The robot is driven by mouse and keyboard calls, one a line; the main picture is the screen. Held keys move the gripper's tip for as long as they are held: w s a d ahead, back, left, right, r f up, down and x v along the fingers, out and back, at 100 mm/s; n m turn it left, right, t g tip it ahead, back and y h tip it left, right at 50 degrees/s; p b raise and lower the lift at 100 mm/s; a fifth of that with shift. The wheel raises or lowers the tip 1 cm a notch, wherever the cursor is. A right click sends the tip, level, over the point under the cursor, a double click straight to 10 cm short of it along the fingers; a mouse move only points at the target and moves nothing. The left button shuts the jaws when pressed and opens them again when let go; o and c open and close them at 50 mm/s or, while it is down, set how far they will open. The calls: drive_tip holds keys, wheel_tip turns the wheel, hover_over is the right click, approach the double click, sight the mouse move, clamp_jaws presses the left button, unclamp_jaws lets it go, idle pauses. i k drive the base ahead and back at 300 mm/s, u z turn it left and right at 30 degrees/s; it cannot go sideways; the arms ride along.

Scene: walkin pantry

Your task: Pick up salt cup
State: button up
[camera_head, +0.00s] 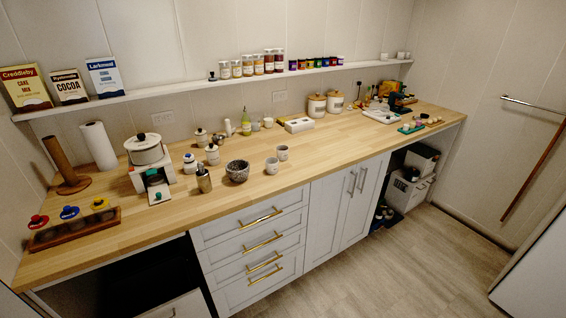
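Two small pale cups stand upright on the wooden counter near its front edge, in the middle of the view. One cup (271,166) is nearer the front, and the other cup (282,153) is just behind it to the right. I cannot read a label on either, so I cannot tell which is the salt cup. My gripper is not in view.
A dark stone mortar (237,172) stands left of the cups, with a pepper mill (203,180) beyond it. A white scale with a pot (146,152) is further left. Lidded canisters (317,105) stand behind. The counter (335,142) is clear right of the cups.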

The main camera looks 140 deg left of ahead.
sight(272, 166)
drive_tip(key=u, duration=3.3)
drive_tip(key=i, duration=1.6)
drive_tip(key=u, duration=1.9)
